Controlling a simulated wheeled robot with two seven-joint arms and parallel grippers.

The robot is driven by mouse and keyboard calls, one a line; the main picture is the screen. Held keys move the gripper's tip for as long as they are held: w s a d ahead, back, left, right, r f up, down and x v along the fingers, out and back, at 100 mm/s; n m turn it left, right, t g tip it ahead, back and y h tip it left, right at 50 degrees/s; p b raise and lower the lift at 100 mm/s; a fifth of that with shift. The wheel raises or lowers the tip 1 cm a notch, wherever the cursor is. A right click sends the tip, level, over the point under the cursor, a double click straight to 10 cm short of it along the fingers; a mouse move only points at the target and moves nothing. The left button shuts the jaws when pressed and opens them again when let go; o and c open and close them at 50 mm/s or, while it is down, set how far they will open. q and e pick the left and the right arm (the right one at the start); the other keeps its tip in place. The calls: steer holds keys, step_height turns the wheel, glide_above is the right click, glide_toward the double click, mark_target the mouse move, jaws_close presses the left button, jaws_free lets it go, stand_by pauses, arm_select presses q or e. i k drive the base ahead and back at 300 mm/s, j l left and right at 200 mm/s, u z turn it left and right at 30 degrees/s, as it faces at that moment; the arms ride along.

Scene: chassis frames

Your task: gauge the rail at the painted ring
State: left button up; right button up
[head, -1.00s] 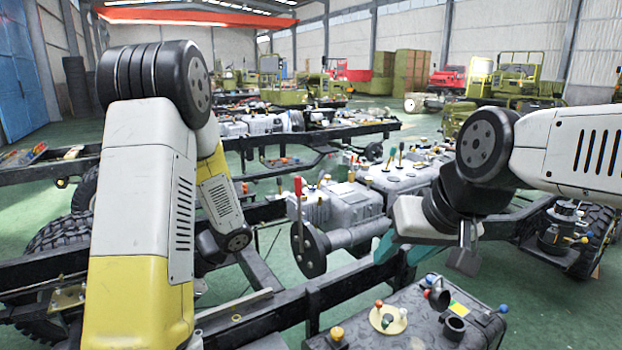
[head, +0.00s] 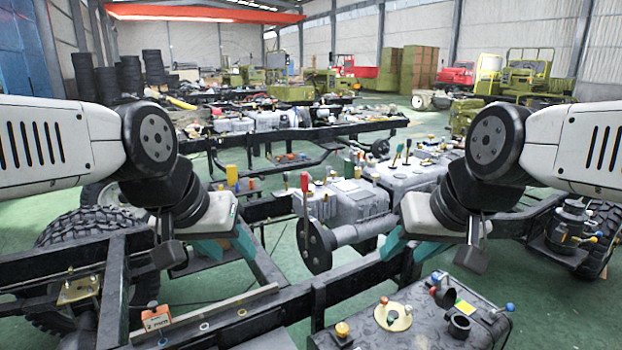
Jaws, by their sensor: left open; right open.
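A dark chassis rail (head: 352,287) runs across the foreground. A flat bar (head: 225,304) lies along its left part. Small rings mark the surface beside the bar: a yellowish one (head: 241,313) and a paler one (head: 204,326). I cannot tell which is the painted ring. An orange block with a white label (head: 157,318), apparently reading "2 mm", stands at the bar's left end. My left gripper (head: 228,247), with teal fingers, is open and empty above and behind the bar. My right gripper (head: 394,247) is open and empty above the rail, further right; its fingertips are partly hidden.
A black tank (head: 385,338) with coloured knobs and caps stands at the front right. A grey engine and gearbox (head: 345,205) with a red-handled lever (head: 305,183) sit behind the rail. Tyres (head: 95,228) flank the frame. Green floor shows between the frames.

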mark_target(157, 317)
steer(key=u, duration=1.4)
